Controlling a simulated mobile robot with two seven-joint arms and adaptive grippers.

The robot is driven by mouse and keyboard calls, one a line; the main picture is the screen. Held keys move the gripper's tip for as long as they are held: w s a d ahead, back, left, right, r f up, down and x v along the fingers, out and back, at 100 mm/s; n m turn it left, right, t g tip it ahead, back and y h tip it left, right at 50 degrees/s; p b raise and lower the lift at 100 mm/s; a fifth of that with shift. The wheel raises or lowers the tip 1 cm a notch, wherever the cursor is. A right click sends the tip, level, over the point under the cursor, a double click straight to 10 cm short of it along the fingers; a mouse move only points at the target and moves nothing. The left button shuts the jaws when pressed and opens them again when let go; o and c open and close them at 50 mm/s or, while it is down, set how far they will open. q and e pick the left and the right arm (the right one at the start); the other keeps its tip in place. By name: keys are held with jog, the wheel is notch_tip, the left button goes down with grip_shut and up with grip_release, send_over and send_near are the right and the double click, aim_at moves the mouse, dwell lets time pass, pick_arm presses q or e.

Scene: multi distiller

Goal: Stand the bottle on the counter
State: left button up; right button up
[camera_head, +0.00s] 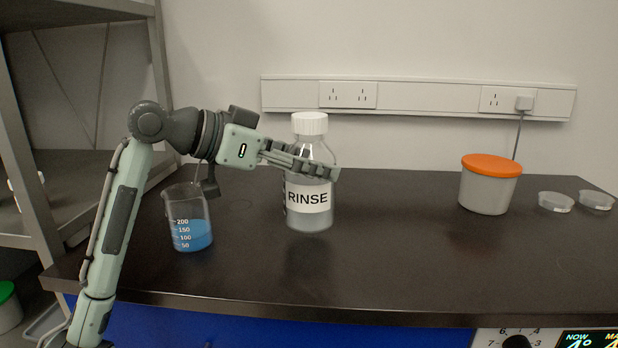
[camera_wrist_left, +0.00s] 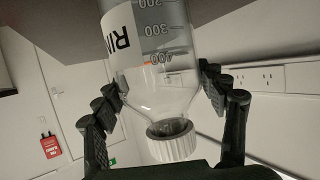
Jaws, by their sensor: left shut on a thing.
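The bottle (camera_head: 309,220) is clear, with a ribbed white cap (camera_head: 310,124) and a white label reading RINSE. It is upright over the middle of the dark counter (camera_head: 420,260). My left gripper (camera_head: 322,168) reaches in from the left and is shut on the bottle's upper body, below the cap. In the left wrist view the bottle (camera_wrist_left: 160,85) sits between the two dark fingers, cap toward the camera. I cannot tell for sure whether its base touches the counter. My right gripper is not in view.
A beaker (camera_head: 189,218) of blue liquid stands on the left, beneath my left wrist. A grey tub (camera_head: 487,193) with an orange lid and two shallow dishes (camera_head: 556,202) stand on the right. The counter between bottle and tub is clear. A metal shelf (camera_head: 30,200) is at far left.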

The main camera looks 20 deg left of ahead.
pick_arm(q)
jog(key=shift+f, duration=1.25)
jog(key=o, duration=1.9)
jog(key=shift+f, duration=0.15)
jog(key=shift+c, duration=0.2)
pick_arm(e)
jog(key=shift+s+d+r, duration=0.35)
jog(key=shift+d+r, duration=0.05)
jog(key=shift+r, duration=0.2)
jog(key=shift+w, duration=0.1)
